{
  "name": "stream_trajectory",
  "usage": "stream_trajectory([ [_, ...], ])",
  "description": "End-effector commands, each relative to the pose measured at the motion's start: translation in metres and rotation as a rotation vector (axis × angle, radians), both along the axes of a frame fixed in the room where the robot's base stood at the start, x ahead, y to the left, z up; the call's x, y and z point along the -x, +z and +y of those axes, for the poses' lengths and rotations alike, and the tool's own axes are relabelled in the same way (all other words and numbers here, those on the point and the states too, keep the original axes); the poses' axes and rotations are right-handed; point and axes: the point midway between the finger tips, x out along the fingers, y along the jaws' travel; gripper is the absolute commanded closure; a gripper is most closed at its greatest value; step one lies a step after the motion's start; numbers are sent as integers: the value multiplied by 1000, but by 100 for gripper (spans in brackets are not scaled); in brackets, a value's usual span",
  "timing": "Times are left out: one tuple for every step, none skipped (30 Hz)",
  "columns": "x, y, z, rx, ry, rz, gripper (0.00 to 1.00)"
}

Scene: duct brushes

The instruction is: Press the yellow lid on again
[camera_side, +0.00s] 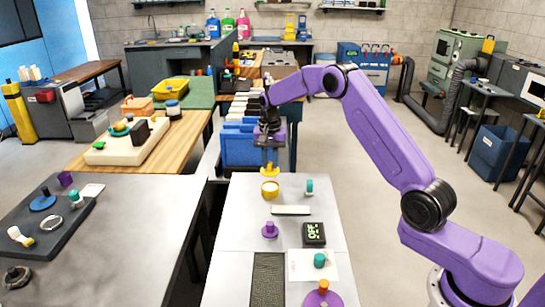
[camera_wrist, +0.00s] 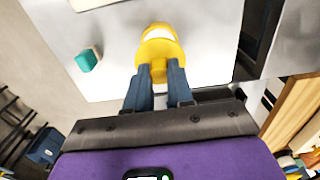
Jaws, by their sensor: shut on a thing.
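My gripper (camera_side: 269,158) is shut on the knob of the yellow lid (camera_side: 270,171) and points down. The lid hangs roughly level above a small yellow-rimmed round pot (camera_side: 270,188), with a narrow gap between them in the side view. The pot stands upright on the grey table, and a pale inside shows. In the wrist view, my fingers (camera_wrist: 158,78) hold the lid's knob, and the lid (camera_wrist: 157,52) covers part of the pot (camera_wrist: 159,30) behind it. I cannot tell exactly how well the lid is centred over the pot.
A teal piece (camera_side: 309,186) stands right of the pot. A pale bar (camera_side: 291,210), a purple knobbed piece (camera_side: 270,231) and a black display (camera_side: 314,234) lie nearer. A blue bin (camera_side: 240,149) stands beyond the table's far edge. Table left of the pot is clear.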

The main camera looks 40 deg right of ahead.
Motion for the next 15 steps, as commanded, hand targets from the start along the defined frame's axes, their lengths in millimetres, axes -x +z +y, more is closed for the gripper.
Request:
stream_trajectory([
  [1,-5,0,0,0,3,100],
  [1,-8,0,0,0,3,100],
  [1,-11,0,0,0,3,100],
  [1,-14,0,-1,0,4,100],
  [1,-17,0,-1,0,4,100],
  [1,-20,0,0,0,3,100],
  [1,-22,0,-1,0,2,100],
  [1,-25,0,0,0,3,100],
  [1,-28,0,-1,0,4,100],
  [1,-31,0,-1,0,4,100],
  [1,-33,0,0,0,3,100],
  [1,-36,0,0,0,1,100],
  [0,-38,0,0,0,1,100],
  [1,-40,0,0,0,1,100],
  [1,-42,0,-1,0,2,100],
])
